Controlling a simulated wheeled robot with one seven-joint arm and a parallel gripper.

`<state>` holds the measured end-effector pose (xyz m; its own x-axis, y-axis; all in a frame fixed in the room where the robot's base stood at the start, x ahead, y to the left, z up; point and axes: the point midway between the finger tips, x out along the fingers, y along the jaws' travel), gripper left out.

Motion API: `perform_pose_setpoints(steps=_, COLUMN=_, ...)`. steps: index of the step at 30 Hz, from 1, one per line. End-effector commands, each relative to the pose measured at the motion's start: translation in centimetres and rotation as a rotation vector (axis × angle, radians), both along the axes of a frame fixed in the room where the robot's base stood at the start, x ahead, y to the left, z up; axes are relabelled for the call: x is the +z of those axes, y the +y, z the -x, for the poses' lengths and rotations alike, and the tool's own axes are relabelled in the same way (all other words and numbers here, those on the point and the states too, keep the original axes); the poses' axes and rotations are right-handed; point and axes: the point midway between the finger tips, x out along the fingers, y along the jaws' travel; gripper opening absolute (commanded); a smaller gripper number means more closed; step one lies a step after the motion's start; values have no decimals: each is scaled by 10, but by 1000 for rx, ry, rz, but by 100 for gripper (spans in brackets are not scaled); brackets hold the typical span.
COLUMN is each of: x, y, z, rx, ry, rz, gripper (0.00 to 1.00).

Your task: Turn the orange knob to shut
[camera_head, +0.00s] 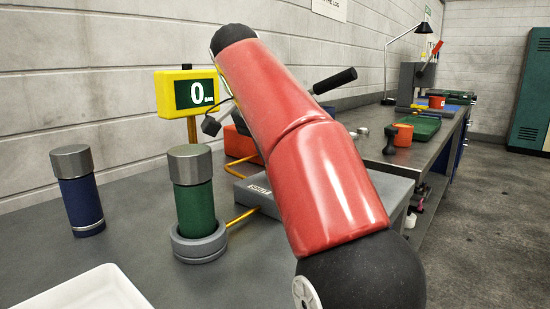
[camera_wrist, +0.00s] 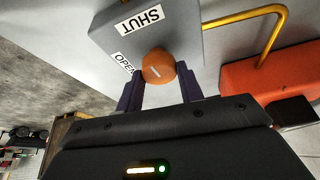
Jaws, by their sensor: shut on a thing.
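The orange knob (camera_wrist: 158,66) shows in the wrist view on the face of a grey box (camera_wrist: 186,22). A light line on the knob runs slantwise. A SHUT label (camera_wrist: 142,18) and an OPEN label (camera_wrist: 123,62) are on the box beside the knob; the OPEN label is partly covered. My gripper (camera_wrist: 159,84) is shut on the knob, with a dark finger on each side of it. In the head view the grey box (camera_head: 262,192) is partly behind my red arm, and the knob and gripper are hidden.
A yellow display (camera_head: 187,91) reads 0. A green cylinder (camera_head: 193,200) stands in a grey ring (camera_head: 199,243), with a blue cylinder (camera_head: 79,195) to its left. A white tray (camera_head: 85,290) lies in front. Orange pipes (camera_head: 240,217) join the box. An orange-red block (camera_wrist: 265,86) is near my gripper.

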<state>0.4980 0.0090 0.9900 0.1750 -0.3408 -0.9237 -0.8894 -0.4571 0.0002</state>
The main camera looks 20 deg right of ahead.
Motion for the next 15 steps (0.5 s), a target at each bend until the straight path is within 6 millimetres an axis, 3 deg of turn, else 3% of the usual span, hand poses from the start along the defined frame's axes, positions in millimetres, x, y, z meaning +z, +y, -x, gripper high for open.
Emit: perform_pose_setpoints(steps=15, x=0, y=0, z=0, rx=-88, ry=-1, rz=-2, gripper=14)
